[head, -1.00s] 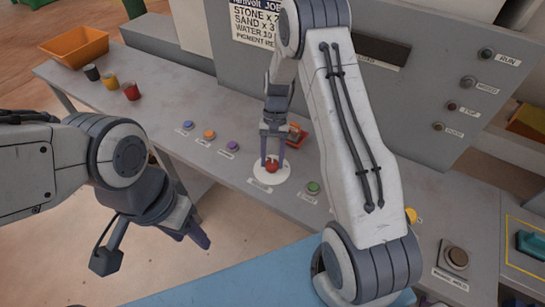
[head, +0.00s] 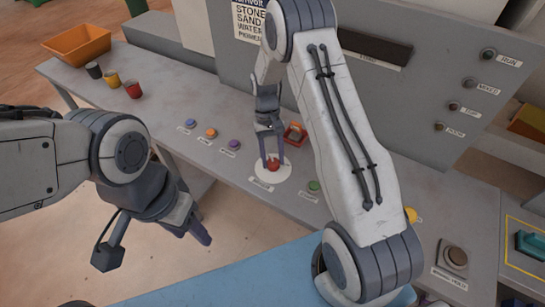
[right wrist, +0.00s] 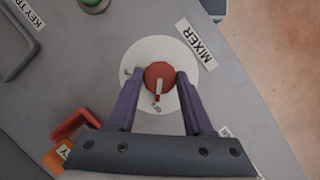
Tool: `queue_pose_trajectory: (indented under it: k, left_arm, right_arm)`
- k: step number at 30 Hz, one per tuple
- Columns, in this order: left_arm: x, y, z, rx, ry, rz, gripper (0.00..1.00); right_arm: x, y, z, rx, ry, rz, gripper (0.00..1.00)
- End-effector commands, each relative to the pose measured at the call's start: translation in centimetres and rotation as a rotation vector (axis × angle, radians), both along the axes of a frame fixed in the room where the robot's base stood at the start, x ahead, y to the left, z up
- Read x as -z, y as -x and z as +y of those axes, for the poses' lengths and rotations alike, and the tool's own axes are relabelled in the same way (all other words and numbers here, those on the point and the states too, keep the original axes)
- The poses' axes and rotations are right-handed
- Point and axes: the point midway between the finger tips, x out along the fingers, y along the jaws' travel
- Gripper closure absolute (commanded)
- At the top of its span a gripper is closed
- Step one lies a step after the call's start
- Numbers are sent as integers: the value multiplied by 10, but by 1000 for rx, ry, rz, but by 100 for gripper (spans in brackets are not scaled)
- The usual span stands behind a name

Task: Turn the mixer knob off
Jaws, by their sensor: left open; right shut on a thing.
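The mixer knob (head: 273,164) is a red round knob on a white disc (head: 283,174) on the grey bench. In the right wrist view the knob (right wrist: 160,76) carries a white pointer line that runs toward the lower mark on the disc, away from the MIXER label (right wrist: 188,37). My right gripper (head: 273,162) comes down from above, with one purple finger on each side of the knob; it is shut on the knob, as the right wrist view also shows (right wrist: 160,80). My left gripper (head: 203,232) hangs open and empty in front of the bench, away from the knob.
Blue, orange and purple buttons (head: 234,144) lie left of the knob, and a green button (head: 314,186) lies right. A red frame-shaped part (head: 295,133) stands close behind. Cups (head: 112,79) and an orange bin (head: 78,44) are at the far left.

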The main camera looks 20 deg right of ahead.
Motion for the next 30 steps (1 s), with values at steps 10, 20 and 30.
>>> queue_pose_trajectory:
  k: [10, 20, 30]
  left_arm:
    - [0, 0, 0, 0, 0, 0, 50]
    - [1, 0, 0, 0, 0, 0, 50]
    - [14, 0, 0, 0, 0, 0, 50]
  right_arm:
    - [-1, -1, 0, -2, 0, -2, 19]
    - [-2, -1, 0, 0, 0, -1, 19]
    - [-53, -24, -3, 0, 1, -7, 19]
